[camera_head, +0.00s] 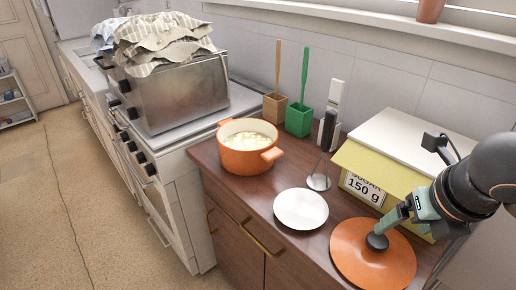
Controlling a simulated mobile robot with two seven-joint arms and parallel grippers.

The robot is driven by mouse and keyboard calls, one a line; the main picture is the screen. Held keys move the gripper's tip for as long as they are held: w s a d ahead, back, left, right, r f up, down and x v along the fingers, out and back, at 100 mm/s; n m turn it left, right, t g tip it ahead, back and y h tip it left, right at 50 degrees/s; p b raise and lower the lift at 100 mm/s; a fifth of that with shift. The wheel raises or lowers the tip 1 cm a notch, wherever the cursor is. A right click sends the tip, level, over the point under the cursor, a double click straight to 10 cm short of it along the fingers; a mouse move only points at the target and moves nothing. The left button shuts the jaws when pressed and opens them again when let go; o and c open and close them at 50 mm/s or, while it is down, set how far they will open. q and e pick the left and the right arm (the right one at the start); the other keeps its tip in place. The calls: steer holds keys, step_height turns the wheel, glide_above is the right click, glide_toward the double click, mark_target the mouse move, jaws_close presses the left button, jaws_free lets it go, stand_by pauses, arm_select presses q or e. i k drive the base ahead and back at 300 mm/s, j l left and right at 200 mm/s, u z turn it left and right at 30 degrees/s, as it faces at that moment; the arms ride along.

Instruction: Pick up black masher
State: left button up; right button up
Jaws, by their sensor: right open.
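The masher (328,133) stands upright on the brown counter, with a black handle and a thin metal shaft. Its round metal head (318,182) rests on the counter behind the white plate. My right gripper (386,228) comes in from the right and is open. Its teal fingers are low over the orange lid, close to the lid's black knob (377,242); I cannot tell whether they touch it. The gripper is to the right of and nearer than the masher, clear of it. My left gripper is not in view.
An orange pot (249,148) with pale food stands left of the masher. A white plate (301,209) and an orange lid (350,258) lie in front. A yellow sugar box (362,165) stands to the right. Green (299,119) and wooden (274,106) holders stand behind.

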mark_target(318, 183)
steer(key=k, duration=0.5)
steer(key=j+u, duration=0.1)
steer(key=u, duration=0.3)
steer(key=k+j+u, duration=0.1)
steer(key=u, duration=0.3)
